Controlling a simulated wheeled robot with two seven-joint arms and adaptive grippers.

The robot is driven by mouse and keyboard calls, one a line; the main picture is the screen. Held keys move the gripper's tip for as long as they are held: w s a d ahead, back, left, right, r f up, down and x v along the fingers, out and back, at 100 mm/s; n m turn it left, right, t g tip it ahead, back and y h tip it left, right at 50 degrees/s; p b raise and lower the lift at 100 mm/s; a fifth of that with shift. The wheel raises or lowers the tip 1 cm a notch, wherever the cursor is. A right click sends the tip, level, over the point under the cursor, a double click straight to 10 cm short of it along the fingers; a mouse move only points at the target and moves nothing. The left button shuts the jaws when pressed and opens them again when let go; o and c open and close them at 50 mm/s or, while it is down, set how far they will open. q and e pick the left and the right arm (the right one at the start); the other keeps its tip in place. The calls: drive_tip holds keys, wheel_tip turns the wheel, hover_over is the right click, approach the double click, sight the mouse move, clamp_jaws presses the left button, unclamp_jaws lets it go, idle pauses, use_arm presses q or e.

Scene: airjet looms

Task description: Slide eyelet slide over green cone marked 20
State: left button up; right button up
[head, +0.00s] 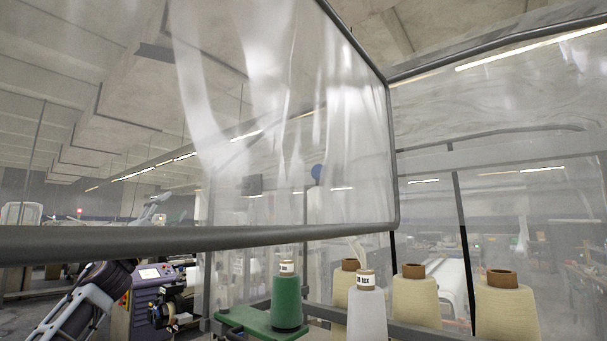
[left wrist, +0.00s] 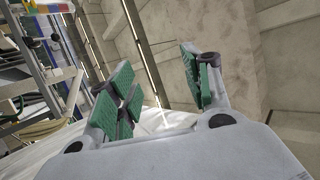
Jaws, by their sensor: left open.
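The green cone (head: 287,304) stands upright at the lower middle of the head view, with a white label at its top that is too small to read surely. A flat green piece (head: 240,318) lies at its foot on the left. I cannot tell whether this is part of the eyelet slide, and I make out no other eyelet slide. My left gripper (head: 158,203) is far left of the cone and above it, seen through a clear panel. In the left wrist view it (left wrist: 160,85) is open, with green pads apart and nothing between them. My right gripper is not in view.
A clear panel with a grey frame (head: 180,239) crosses the head view above the cones. A white cone (head: 367,316) and several cream cones (head: 416,303) stand right of the green one. A machine with a small screen (head: 150,273) is at lower left.

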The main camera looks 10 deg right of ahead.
use_arm(q)
drive_tip(key=s+d+r+m+g+h, duration=0.6)
drive_tip(key=s+m+g+h, duration=0.1)
drive_tip(key=s+m, duration=0.3)
drive_tip(key=s+d+r+m+g+h, duration=0.6)
drive_tip(key=s+m+g, duration=0.2)
drive_tip(key=s+m, duration=0.15)
drive_tip(key=s+d+f+m+t+y, duration=0.1)
drive_tip(key=s+d+f+m+y, duration=0.1)
drive_tip(key=s+d+y, duration=0.3)
drive_tip(key=s+d+f+m+t+y, duration=0.1)
drive_tip(key=s+d+f+m+y, duration=0.2)
drive_tip(key=s, duration=1)
drive_tip(key=shift+d+f+m+y, duration=0.2)
drive_tip(key=shift+d+m+y, duration=0.75)
drive_tip(key=shift+d+y, duration=0.15)
